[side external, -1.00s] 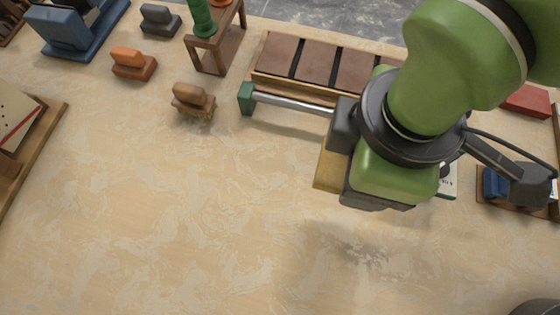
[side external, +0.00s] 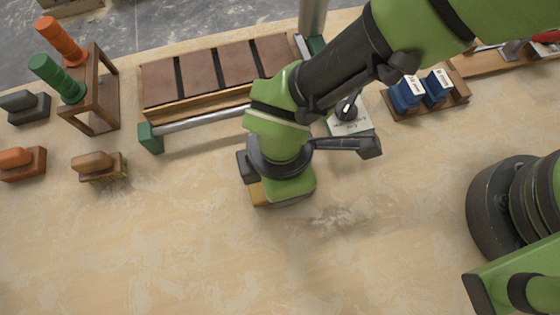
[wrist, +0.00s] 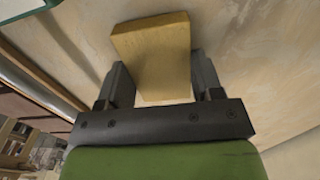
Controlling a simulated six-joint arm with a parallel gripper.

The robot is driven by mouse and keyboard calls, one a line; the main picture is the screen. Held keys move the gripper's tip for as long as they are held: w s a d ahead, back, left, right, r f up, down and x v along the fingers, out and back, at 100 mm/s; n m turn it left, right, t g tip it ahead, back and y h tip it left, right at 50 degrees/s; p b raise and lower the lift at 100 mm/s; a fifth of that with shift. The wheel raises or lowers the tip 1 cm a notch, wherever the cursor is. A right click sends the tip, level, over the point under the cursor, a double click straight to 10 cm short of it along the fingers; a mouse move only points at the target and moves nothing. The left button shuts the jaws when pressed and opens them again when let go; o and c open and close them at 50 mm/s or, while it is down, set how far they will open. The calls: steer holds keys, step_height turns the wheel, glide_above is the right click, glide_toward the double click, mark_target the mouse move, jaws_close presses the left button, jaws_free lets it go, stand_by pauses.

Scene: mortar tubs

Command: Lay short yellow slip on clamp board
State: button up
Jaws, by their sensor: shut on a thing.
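My gripper (side external: 254,178) is shut on a yellow slip (side external: 258,194) and holds it over the bare table, in front of the clamp board. In the wrist view the yellow slip (wrist: 155,50) stands out between the two dark fingers (wrist: 160,85). In the side view most of it is hidden behind the gripper. The board with the metal bar, which looks like the clamp board (side external: 190,110), lies behind my gripper. It carries several brown slips (side external: 200,72) in a row. Its bar ends in a green block (side external: 150,138) at left, and my arm covers its right part.
A wooden stand (side external: 105,92) with green and orange cylinders is at left. A brown-handled block (side external: 98,166), an orange one (side external: 22,163) and a dark one (side external: 24,106) lie near it. A white card (side external: 352,122) and blue blocks (side external: 407,93) are at right. The front table is clear.

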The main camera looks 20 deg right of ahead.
steer(key=o, duration=1)
steer(key=shift+f, duration=0.1)
steer(key=shift+o, duration=0.2)
step_height(320, 180, up, 12)
steer(key=shift+r, duration=0.2)
